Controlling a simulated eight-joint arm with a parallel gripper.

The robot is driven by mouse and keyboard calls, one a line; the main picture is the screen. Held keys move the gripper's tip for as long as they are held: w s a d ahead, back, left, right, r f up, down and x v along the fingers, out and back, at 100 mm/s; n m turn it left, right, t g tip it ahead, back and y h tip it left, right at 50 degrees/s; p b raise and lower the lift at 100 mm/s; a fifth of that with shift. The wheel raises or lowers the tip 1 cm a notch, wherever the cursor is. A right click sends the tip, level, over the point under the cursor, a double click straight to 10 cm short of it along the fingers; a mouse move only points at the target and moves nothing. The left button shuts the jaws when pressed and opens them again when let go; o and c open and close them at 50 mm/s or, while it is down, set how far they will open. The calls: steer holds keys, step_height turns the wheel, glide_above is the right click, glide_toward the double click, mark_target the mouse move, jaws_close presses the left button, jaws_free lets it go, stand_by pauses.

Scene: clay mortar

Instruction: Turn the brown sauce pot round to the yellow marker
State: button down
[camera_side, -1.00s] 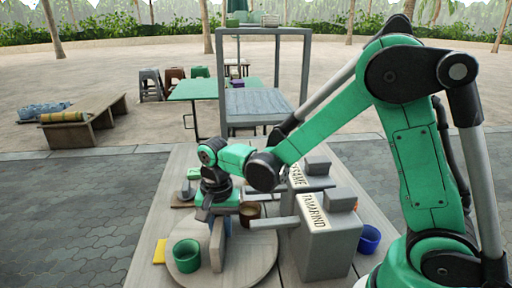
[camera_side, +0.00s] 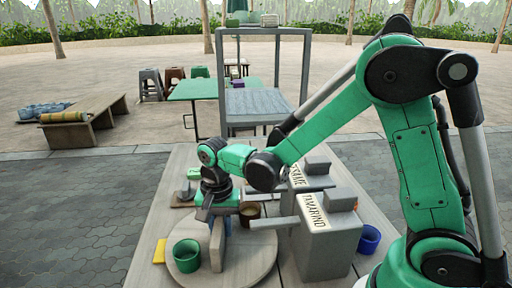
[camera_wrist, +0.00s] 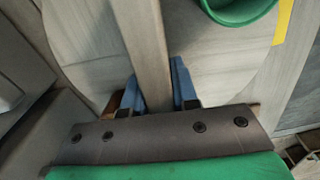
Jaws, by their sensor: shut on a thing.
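The brown sauce pot (camera_side: 251,211) stands at the far right part of the round wooden turntable (camera_side: 250,268), partly behind a spout. A brown edge (camera_wrist: 114,103) shows in the wrist view, left of my fingers. The yellow marker (camera_side: 160,251) lies at the turntable's left edge; it also shows in the wrist view (camera_wrist: 283,20). A green pot (camera_side: 186,255) stands near the marker, on the turntable's front left. My gripper (camera_wrist: 160,85) points down over the turntable, its blue fingers shut on an upright wooden bar (camera_wrist: 145,40) that crosses the turntable.
Two grey dispensers, one labelled TAMARIND (camera_side: 325,235), stand close on the right, their spouts reaching over the turntable. A blue pot (camera_side: 368,238) stands at the right. A small board with a green item (camera_side: 192,174) lies behind my gripper.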

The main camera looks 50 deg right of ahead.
steer(key=shift+n, duration=14.2)
steer(key=c, duration=0.7)
jaws_free()
